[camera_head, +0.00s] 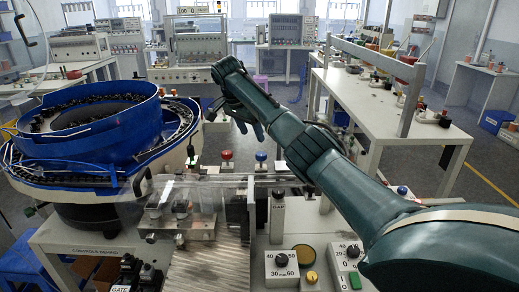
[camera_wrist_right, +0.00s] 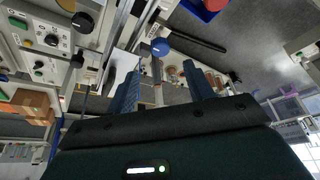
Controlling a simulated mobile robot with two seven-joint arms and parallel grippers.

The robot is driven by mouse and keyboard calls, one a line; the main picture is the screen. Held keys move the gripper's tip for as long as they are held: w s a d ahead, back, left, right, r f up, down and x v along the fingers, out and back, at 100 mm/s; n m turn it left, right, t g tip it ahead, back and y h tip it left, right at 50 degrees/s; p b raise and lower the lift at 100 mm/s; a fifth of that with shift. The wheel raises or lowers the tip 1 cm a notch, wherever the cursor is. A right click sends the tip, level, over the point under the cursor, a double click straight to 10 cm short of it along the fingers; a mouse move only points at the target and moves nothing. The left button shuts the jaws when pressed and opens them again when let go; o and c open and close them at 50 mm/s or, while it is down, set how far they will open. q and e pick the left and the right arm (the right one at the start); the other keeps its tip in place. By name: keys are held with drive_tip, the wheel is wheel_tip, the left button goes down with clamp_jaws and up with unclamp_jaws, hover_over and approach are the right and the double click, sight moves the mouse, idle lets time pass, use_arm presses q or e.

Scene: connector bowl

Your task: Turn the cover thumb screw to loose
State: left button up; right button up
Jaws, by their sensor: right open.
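A clear cover (camera_head: 180,195) stands over the linear track in front of the feeder bowl. Behind the track, a red knob (camera_head: 227,155) and a blue knob (camera_head: 261,156) stand upright side by side. I cannot tell for sure which knob is the cover thumb screw. My right gripper (camera_head: 238,118) is open, above and behind these knobs, touching neither. In the right wrist view its two blue fingers (camera_wrist_right: 160,88) are spread with nothing gripped. My left gripper is out of view.
The blue feeder bowl (camera_head: 80,125) stands at the left. A control box with dials (camera_head: 282,264), another dial box (camera_head: 346,257) and a black-topped post (camera_head: 278,195) fill the front right. A white bench (camera_head: 365,105) stands behind my right arm.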

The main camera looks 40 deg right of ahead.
sight(261, 154)
drive_tip(key=p+x, duration=0.1)
drive_tip(key=x, duration=0.8)
drive_tip(key=shift+c, duration=0.4)
drive_tip(key=c, duration=0.9)
